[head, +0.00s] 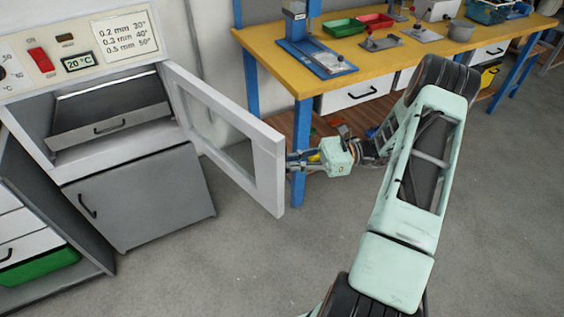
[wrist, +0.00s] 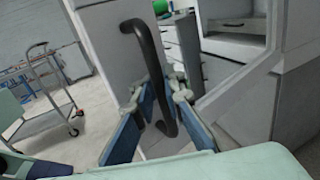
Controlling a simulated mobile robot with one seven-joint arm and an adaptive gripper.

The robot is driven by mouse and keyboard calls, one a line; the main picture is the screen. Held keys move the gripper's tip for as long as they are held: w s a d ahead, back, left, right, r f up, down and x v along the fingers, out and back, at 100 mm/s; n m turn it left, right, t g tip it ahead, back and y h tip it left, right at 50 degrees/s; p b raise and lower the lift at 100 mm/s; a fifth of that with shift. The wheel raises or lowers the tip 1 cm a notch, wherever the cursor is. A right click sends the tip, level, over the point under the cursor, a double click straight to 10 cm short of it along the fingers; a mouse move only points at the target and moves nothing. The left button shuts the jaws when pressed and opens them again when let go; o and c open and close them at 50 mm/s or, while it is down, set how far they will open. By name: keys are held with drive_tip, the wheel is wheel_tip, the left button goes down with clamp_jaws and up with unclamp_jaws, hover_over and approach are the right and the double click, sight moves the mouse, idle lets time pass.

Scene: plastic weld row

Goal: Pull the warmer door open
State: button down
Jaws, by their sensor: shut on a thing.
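The warmer door (head: 264,165) is a white frame with a window, hinged at its left edge, and stands swung well out from the warmer (head: 22,88) in the head view. Its black bar handle (wrist: 146,48) shows upright in the wrist view, on the door's outer face. My gripper (head: 292,160) is at the door's free edge, on the outer side. In the wrist view the blue fingers of my gripper (wrist: 160,108) are around the lower part of the handle, shut on it. The handle is hidden in the head view.
Inside the warmer is a grey drawer (head: 112,118) with a dark handle. A grey lower cabinet door (head: 140,195) stands below. A yellow workbench (head: 265,57) with blue legs is behind my arm. The grey floor (head: 235,275) in front is clear.

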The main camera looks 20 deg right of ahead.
drive_tip(key=shift+s+d+f, duration=0.15)
drive_tip(key=shift+s, duration=0.1)
drive_tip(key=c, duration=2.2)
unclamp_jaws()
drive_tip(key=shift+d, duration=0.1)
drive_tip(key=shift+o, duration=0.8)
drive_tip(key=s+d, duration=0.1)
drive_tip(key=d, duration=1)
drive_tip(key=shift+s+d, duration=0.3)
drive_tip(key=shift+d, duration=0.05)
